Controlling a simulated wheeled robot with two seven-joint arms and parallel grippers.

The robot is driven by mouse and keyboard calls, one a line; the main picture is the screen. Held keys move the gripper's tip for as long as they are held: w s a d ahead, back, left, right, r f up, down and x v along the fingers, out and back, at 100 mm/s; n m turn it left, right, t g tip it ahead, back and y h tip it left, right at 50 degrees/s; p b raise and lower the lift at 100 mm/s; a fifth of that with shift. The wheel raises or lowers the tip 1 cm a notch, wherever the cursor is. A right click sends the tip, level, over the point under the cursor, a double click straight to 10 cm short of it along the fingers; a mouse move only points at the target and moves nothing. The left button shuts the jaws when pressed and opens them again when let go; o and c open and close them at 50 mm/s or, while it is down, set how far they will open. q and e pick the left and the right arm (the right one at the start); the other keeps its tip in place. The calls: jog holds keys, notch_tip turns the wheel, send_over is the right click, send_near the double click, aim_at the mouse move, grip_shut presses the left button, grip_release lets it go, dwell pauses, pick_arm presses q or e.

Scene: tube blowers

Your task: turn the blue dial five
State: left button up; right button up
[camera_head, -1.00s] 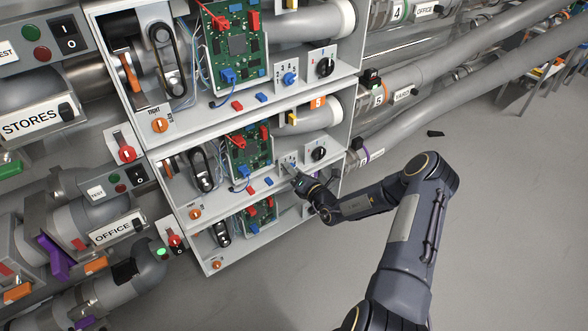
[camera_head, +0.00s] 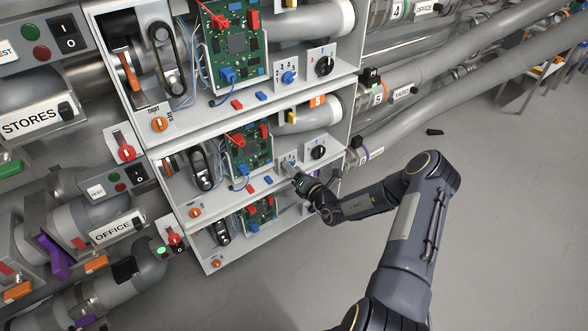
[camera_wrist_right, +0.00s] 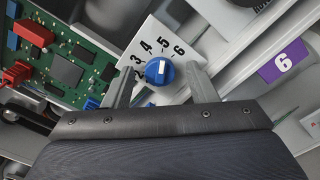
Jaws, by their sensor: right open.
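The blue dial (camera_wrist_right: 159,72) sits on a white number plate (camera_wrist_right: 135,62) with figures from 2 to 6 showing. Its white mark points up in the right wrist view, roughly toward the 5. My right gripper (camera_wrist_right: 160,71) is open, with one finger on each side of the dial. I cannot tell whether the fingers touch it. My left gripper is not in view.
A green circuit board (camera_wrist_right: 62,66) with red and blue plugs is left of the dial. The top shelf has another blue dial (camera_head: 289,77).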

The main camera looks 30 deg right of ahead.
jog(key=s+p, duration=0.1)
jog(key=s, duration=0.6)
jog(key=shift+d, duration=0.3)
jog(key=shift+s, duration=0.1)
